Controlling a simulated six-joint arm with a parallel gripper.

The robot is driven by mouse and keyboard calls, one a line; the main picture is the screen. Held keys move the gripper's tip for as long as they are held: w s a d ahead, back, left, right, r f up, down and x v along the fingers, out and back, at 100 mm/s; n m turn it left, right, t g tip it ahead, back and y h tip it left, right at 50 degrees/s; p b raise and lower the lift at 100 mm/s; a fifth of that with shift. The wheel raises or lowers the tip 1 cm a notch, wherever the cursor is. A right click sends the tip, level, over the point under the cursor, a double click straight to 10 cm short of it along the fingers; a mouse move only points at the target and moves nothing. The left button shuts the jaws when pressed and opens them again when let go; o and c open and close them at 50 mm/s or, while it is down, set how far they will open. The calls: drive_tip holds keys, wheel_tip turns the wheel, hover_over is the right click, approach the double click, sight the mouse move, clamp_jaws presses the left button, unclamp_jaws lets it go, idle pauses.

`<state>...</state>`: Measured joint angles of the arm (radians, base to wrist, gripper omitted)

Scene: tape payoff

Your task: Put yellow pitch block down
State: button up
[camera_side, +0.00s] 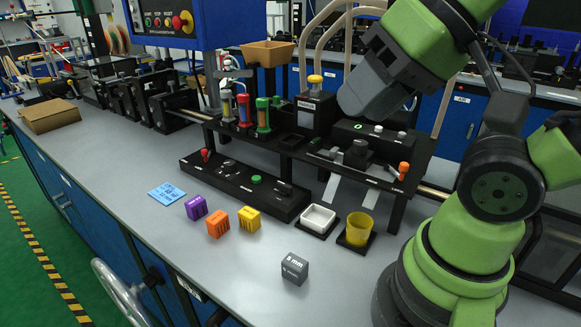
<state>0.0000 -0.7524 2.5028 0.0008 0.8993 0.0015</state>
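My gripper (352,106) is a grey body at the end of my green arm, high up at the upper right, well apart from the yellow block. Its fingertips do not show clearly, so I cannot tell whether it is open or shut. I see no block at its end.
A purple block (195,207), a blue card (167,193) and a dark "5 mm" block (294,268) lie nearby. A white tray (318,219) and a yellow cup (359,229) stand to the right. Black fixtures (245,186) line the back.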

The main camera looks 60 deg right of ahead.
drive_tip(key=n+t+h, duration=0.5)
drive_tip(key=n+t, duration=0.1)
drive_tip(key=n, duration=2.1)
hover_over(248, 211)
drive_tip(key=s+d, duration=0.4)
drive_tip(key=s, duration=0.1)
wheel_tip(248, 211, down, 19)
drive_tip(key=s+a+f+n+y, duration=0.1)
drive_tip(key=f+n, duration=0.1)
drive_tip(key=n, duration=0.2)
drive_tip(key=s+a+f+n+y, duration=0.1)
drive_tip(key=f+n, duration=0.1)
drive_tip(key=n, duration=0.2)
drive_tip(key=s+a+f+n, duration=0.1)
drive_tip(key=a+f+n, duration=0.1)
drive_tip(key=n, duration=0.2)
drive_tip(key=shift+s+f+n+y, duration=0.25)
drive_tip(key=shift+n+y, duration=0.05)
drive_tip(key=shift+y, duration=0.1)
drive_tip(key=shift+a+f, duration=0.15)
drive_tip(key=x, duration=0.4)
drive_tip(key=shift+w, duration=0.1)
drive_tip(key=shift+x, duration=2.75)
